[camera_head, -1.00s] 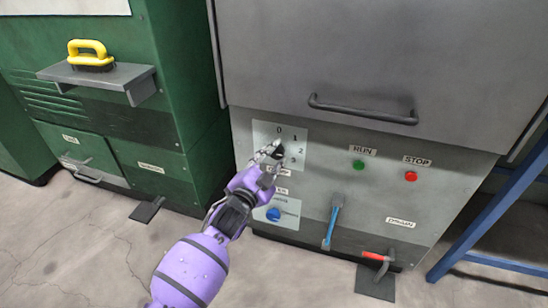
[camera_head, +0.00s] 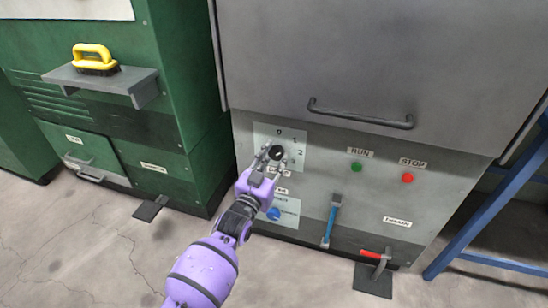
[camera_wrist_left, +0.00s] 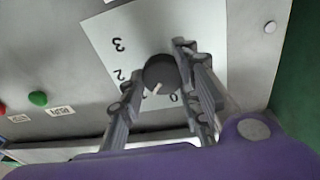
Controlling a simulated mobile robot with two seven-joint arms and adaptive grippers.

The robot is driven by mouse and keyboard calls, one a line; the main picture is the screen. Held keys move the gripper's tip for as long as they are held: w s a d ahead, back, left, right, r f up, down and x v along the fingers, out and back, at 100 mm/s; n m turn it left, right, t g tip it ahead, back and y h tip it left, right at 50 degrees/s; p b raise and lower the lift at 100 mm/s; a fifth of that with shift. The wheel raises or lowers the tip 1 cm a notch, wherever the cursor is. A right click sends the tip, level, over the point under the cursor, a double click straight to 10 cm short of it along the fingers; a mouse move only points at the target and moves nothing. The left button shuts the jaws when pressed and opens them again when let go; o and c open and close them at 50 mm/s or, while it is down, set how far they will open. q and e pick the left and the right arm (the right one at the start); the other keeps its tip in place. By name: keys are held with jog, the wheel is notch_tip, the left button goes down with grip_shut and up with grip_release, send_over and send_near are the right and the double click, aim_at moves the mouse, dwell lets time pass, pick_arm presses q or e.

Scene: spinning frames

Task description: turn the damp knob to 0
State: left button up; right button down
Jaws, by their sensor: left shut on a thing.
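The damp knob (camera_head: 277,153) is a round black dial on a pale plate (camera_head: 300,135) numbered 0 to 3, on the grey machine's lower front. My left gripper (camera_head: 273,159) reaches it from below, its two fingers on either side, shut on it. In the left wrist view the knob (camera_wrist_left: 160,74) sits between the fingers, and its white pointer line points to the lower left, between the 2 and the 0. The 1 is hidden there by a finger. The label below the dial is partly covered by the gripper. My right gripper is not in view.
A blue knob (camera_head: 274,213) sits below the dial. Green (camera_head: 357,166) and red (camera_head: 407,178) buttons, a blue-handled lever (camera_head: 332,218) and a red-handled lever (camera_head: 374,255) are to the right. A bar handle (camera_head: 360,115) juts out above. A green cabinet (camera_head: 165,120) stands left.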

pick_arm(q)
jog(key=n, duration=0.6)
jog(key=shift+s+d+t+y, duration=0.15)
jog(key=shift+d+t+y, duration=0.25)
jog(key=n, duration=0.4)
jog(key=shift+r+y, duration=0.2)
jog(key=shift+y, duration=0.1)
jog(key=shift+n, duration=0.5)
jog(key=shift+r, duration=0.15)
jog(key=o, duration=1.1)
jog(key=shift+c, duration=0.2)
jog(key=shift+a, duration=0.1)
jog(key=shift+s+a+f, duration=0.2)
jog(key=shift+s, duration=0.15)
jog(key=v, duration=1.1)
jog(key=shift+d, duration=0.2)
